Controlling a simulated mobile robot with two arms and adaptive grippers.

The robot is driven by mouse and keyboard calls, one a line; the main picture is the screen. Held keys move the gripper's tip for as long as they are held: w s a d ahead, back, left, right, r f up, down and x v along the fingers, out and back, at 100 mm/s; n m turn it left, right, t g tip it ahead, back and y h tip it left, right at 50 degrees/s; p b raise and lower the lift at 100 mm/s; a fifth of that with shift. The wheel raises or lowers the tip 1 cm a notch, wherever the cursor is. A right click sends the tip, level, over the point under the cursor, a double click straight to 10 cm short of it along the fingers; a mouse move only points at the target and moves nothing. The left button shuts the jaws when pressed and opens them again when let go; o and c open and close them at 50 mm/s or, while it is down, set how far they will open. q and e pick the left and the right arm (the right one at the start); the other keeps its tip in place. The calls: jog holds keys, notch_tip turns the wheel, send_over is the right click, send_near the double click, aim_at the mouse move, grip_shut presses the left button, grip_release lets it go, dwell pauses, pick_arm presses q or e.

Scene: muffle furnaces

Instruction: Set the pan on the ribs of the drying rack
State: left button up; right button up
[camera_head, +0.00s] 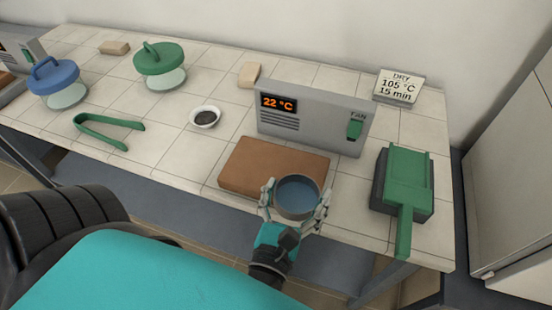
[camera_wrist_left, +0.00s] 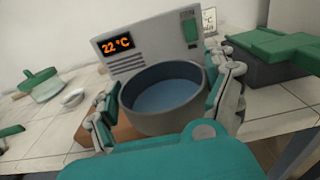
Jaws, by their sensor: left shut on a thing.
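The pan (camera_head: 297,196) is a round grey vessel with a blue inside. It also shows large in the left wrist view (camera_wrist_left: 163,97), roughly upright. My left gripper (camera_head: 296,200) is shut on the pan, its fingers on both sides of the wall. It holds the pan at the front edge of the brown slab (camera_head: 270,166); whether they touch I cannot tell. I cannot make out a ribbed drying rack in either view. My right gripper is not in view.
A grey unit (camera_head: 315,118) reading 22 °C stands behind the slab. A sign (camera_head: 399,86) reads DRY, 105 °C, 15 min. A green-topped dark box (camera_head: 404,182) stands right. Green tongs (camera_head: 108,131), a small bowl (camera_head: 205,117) and two lidded jars stand left.

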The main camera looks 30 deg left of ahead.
pick_arm(q)
jog(key=p, duration=0.3)
send_over(275, 170)
jog(key=shift+d+f, duration=0.1)
jog(key=shift+f, duration=0.4)
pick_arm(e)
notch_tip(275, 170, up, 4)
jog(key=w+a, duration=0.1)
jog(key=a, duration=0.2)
pick_arm(q)
jog(key=shift+w+a+f, duration=0.1)
jog(key=shift+w+a, duration=0.05)
jog(key=shift+a, duration=0.05)
notch_tip(275, 170, down, 4)
jog(key=b, duration=0.4)
jog(key=shift+b, duration=0.3)
jog(key=shift+r, duration=0.25)
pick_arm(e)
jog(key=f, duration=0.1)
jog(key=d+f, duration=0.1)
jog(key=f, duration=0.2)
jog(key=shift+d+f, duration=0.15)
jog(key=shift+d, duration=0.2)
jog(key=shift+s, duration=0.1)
pick_arm(q)
jog(key=shift+f, duration=0.15)
jog(key=o, duration=1.1)
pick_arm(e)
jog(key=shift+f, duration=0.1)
